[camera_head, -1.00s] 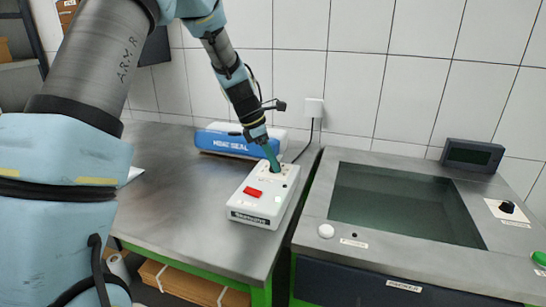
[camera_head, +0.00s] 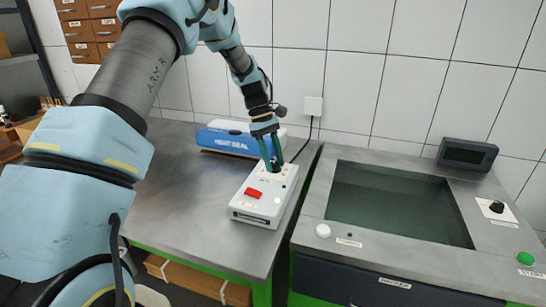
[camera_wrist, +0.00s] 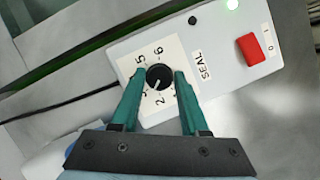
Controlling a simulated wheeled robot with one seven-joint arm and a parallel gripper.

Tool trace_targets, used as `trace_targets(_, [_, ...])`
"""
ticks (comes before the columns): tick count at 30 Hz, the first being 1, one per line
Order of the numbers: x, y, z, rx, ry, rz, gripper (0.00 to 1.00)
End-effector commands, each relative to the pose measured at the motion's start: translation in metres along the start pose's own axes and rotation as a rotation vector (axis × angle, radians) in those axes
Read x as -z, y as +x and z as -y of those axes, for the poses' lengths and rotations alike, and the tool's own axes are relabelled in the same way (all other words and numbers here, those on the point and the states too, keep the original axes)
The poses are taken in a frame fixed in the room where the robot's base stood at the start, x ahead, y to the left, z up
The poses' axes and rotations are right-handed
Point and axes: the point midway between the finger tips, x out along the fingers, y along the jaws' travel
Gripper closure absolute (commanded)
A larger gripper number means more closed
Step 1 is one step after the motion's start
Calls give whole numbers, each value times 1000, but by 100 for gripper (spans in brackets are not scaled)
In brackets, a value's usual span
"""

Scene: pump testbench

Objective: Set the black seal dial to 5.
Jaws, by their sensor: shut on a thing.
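The black seal dial (camera_wrist: 160,77) sits on a pale scale plate marked SEAL on the white box (camera_head: 263,199). In the wrist view its white pointer mark aims to the lower left, away from the 5 at the upper left. The 6 is at the top and the 2 below; the label at the lower left is partly hidden by a finger. My gripper (camera_wrist: 157,85) has its green fingers on either side of the dial, shut on it. In the head view my gripper (camera_head: 272,168) comes down onto the far end of the box, hiding the dial.

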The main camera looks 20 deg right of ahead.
Motion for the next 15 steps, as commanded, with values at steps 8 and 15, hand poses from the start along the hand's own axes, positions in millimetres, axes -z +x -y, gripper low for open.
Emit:
trace_targets(8, [-1, 0, -2, 102, 244, 1, 100])
trace_targets(15, [-1, 1, -3, 190, 455, 1, 100])
